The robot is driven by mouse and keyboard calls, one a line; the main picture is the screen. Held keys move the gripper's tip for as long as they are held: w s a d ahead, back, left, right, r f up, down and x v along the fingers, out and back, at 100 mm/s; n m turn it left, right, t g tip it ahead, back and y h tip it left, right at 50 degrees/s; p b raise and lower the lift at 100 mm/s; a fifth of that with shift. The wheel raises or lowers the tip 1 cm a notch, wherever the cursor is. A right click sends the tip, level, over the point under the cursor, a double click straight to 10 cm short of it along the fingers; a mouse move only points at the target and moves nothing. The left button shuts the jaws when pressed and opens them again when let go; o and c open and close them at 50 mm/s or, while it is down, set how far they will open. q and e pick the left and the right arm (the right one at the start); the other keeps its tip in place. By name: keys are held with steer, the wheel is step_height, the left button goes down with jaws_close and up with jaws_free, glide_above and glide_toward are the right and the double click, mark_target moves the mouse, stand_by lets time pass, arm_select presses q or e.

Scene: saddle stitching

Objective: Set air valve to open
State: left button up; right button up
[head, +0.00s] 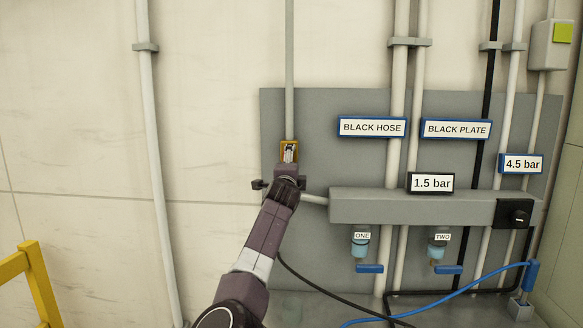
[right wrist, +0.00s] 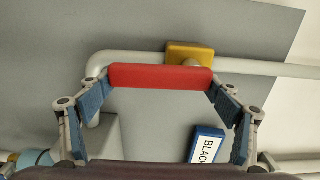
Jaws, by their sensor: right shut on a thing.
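The air valve has a yellow mount (head: 289,146) on the vertical pipe at the left of the grey panel. Its red handle (right wrist: 160,75) shows in the right wrist view as a bar roughly parallel to the pipe, beside the yellow mount (right wrist: 202,52). My right gripper (head: 286,176) covers the handle in the head view. In the right wrist view its two fingers (right wrist: 160,84) are shut on the handle, one at each end. My left gripper is not in view.
A grey manifold (head: 390,207) with a 1.5 bar display (head: 431,183) and a black knob (head: 515,214) is right of my arm. Blue-handled taps (head: 370,268) hang below. Labels (head: 371,127) are above. A yellow rail (head: 38,285) stands at lower left.

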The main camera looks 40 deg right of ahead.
stand_by(0.5)
steer(key=o, duration=1.7)
steer(key=shift+c, duration=0.2)
steer(key=v, duration=1.2)
steer(key=shift+f, duration=0.15)
